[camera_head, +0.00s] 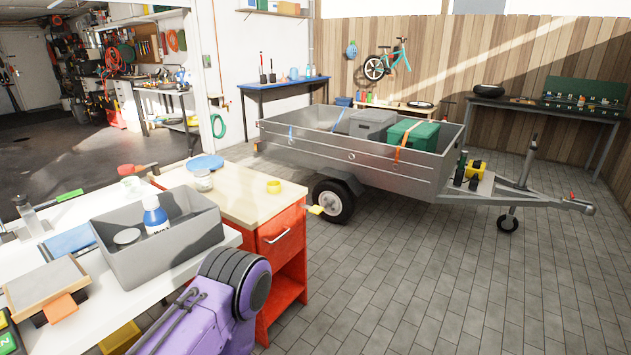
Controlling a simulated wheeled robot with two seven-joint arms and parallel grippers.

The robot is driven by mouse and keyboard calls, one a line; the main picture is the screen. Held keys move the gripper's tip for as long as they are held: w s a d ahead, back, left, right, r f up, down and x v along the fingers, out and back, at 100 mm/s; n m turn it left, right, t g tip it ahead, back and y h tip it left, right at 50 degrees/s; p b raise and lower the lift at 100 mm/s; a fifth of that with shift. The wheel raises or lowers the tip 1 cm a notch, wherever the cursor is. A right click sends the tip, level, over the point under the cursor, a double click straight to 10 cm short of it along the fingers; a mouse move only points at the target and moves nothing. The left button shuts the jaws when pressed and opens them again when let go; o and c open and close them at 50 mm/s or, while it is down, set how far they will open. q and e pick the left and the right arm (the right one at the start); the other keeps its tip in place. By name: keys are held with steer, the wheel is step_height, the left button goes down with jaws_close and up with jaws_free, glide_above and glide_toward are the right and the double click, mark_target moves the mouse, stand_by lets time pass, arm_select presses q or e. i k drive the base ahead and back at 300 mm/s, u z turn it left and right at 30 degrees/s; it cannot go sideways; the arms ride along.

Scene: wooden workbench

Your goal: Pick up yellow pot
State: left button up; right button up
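A small round yellow thing (273,187), which looks like the yellow pot, stands on the light wooden top of the red workbench (240,192). It sits near the bench's right side, apart from the other items there. It is small in the view, so I cannot tell whether it holds anything. Neither of my grippers shows in the head view.
A grey bin (160,262) holding a blue-and-white bottle (155,216) stands on the white table nearer me. A grey trailer (370,150) stands behind; paved floor at right is clear.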

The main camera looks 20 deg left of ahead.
mark_target(273, 187)
steer(key=z, duration=0.3)
steer(key=i, duration=1.7)
steer(key=u, duration=0.45)
steer(key=i, duration=0.85)
steer(key=u, duration=0.7)
